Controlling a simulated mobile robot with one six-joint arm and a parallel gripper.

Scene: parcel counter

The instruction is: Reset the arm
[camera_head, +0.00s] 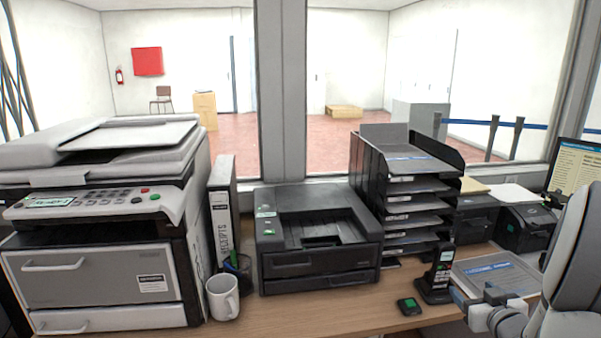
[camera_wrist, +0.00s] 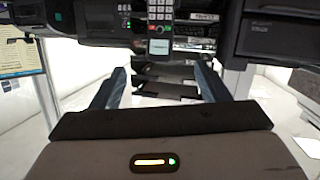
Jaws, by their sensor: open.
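My arm reaches in from the right edge of the head view, bent low over the front right of the counter. My gripper (camera_head: 462,298) is partly in view there, close to the cordless phone (camera_head: 438,272) in its stand. In the wrist view my gripper (camera_wrist: 159,85) shows two dark bluish fingers spread wide apart, with nothing held between them. The phone (camera_wrist: 160,18) appears beyond the fingertips, its lit screen towards the fingers. I cannot tell the exact gap between fingers and phone.
A black tray stack (camera_head: 411,191), printer (camera_head: 318,243), white mug (camera_head: 222,297) and large copier (camera_head: 95,236) stand along the counter (camera_head: 330,314). A small green-screened device (camera_head: 409,306) lies by the phone. A monitor (camera_head: 574,170) is at right. Some front counter is clear.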

